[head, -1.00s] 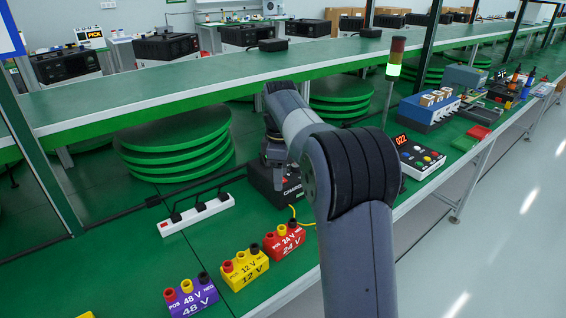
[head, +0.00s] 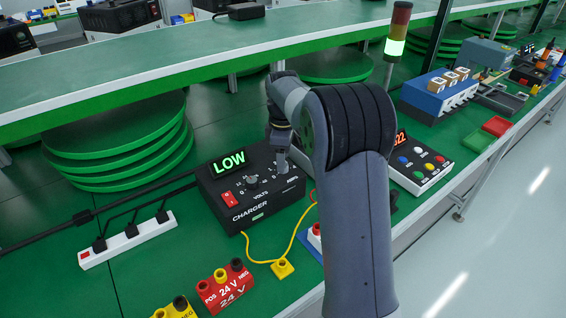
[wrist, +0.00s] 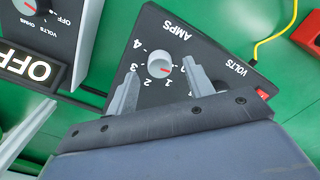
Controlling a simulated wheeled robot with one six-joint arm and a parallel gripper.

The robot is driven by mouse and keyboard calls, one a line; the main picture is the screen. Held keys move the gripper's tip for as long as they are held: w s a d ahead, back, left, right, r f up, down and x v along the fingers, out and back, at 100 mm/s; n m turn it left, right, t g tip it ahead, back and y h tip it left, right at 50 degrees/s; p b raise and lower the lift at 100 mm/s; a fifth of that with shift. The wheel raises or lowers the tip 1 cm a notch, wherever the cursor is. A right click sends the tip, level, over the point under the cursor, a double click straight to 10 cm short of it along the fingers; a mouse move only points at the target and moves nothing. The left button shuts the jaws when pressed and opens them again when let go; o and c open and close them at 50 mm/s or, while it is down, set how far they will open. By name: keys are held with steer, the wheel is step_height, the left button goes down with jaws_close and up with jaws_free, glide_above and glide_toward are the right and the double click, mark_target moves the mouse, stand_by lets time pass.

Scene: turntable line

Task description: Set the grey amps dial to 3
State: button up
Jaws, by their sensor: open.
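The black charger (head: 232,205) stands on the green bench and its display (head: 230,161) reads LOW. In the wrist view the charger panel carries the grey amps dial (wrist: 160,64), with numbers from 1 to 4 visible around it. In the head view my gripper (head: 282,164) is over the charger's right part and largely hides this dial.
A volts dial (head: 252,181) and red switch (head: 229,199) sit left of my gripper. A dark meter (wrist: 55,25) with an OFF display (wrist: 27,68) is close by. A yellow cable (head: 256,260) lies in front. A white power strip (head: 128,240) lies left.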

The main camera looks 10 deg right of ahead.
steer(key=shift+f, duration=1)
steer(key=c, duration=1)
